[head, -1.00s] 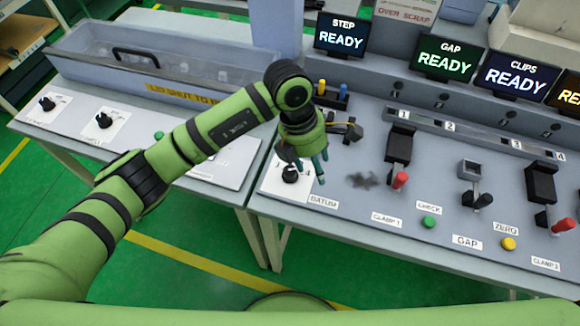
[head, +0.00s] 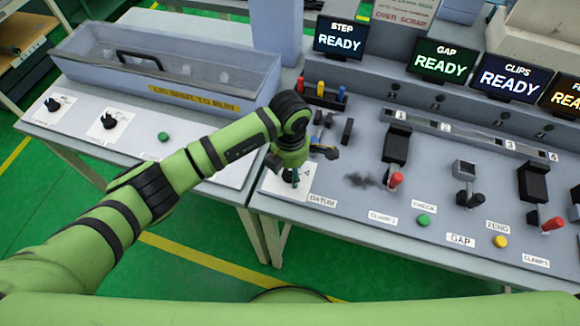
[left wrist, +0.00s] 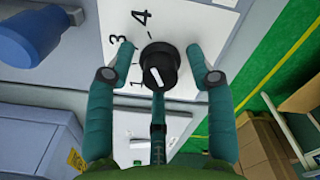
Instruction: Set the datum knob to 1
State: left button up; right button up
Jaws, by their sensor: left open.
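The datum knob (left wrist: 160,62) is black and round with a white pointer mark, on a white plate with printed numbers (left wrist: 140,15). In the left wrist view the mark points down and slightly right in the picture; the 1 is left of the mark, and 3 and 4 are above. My left gripper (left wrist: 163,62) is open, with teal fingers on both sides of the knob and gaps showing. In the head view the left gripper (head: 291,180) is low over the plate beside the DATUM label (head: 322,201) and hides most of the knob. My right gripper is not seen.
Right of the plate are the red clamp lever (head: 395,180), green CHECK button (head: 423,220), GAP lever (head: 470,198) and yellow ZERO button (head: 499,241). A lidded trough (head: 180,75) stands at left.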

pick_arm(q)
grip_shut()
